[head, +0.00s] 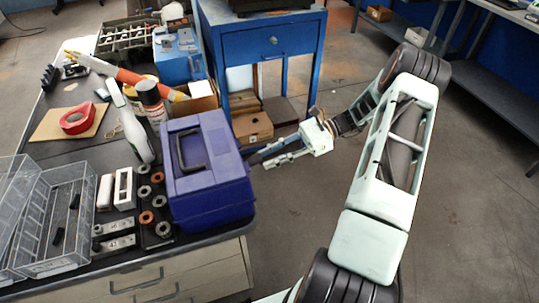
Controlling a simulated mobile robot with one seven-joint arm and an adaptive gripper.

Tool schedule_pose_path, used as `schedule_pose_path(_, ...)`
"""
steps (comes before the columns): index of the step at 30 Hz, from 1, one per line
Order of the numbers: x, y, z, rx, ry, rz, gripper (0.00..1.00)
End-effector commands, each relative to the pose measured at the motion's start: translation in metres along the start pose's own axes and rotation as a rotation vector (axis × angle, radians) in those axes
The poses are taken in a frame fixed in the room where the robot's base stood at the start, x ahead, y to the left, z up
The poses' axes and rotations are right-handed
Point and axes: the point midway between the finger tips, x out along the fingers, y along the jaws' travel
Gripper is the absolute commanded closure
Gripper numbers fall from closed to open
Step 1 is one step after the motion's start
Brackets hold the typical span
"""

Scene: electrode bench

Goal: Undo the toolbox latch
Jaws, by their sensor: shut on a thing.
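The blue-purple toolbox (207,192) stands upright at the right end of the bench, its lid down and its dark carry handle on top. My gripper (257,160) reaches in from the right to the toolbox's right side, just below the lid's edge. Its fingers are shut at that side, on what appears to be the latch. The latch itself is hidden by the fingers and the turned-away side of the box, so its position cannot be made out.
Clear bins (62,262) lie further left. A blue cabinet (270,45) stands behind. Floor right of the bench is open.

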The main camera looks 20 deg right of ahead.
Motion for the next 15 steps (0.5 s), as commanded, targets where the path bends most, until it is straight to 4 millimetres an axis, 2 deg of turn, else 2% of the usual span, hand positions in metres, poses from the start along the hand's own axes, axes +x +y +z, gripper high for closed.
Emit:
schedule_pose_path(3,0.0031,0.0007,-0.0071,0.002,0.004,0.003,1.0)
schedule_pose_path(15,0.0048,0.0017,-0.0112,0.004,0.005,0.006,1.0)
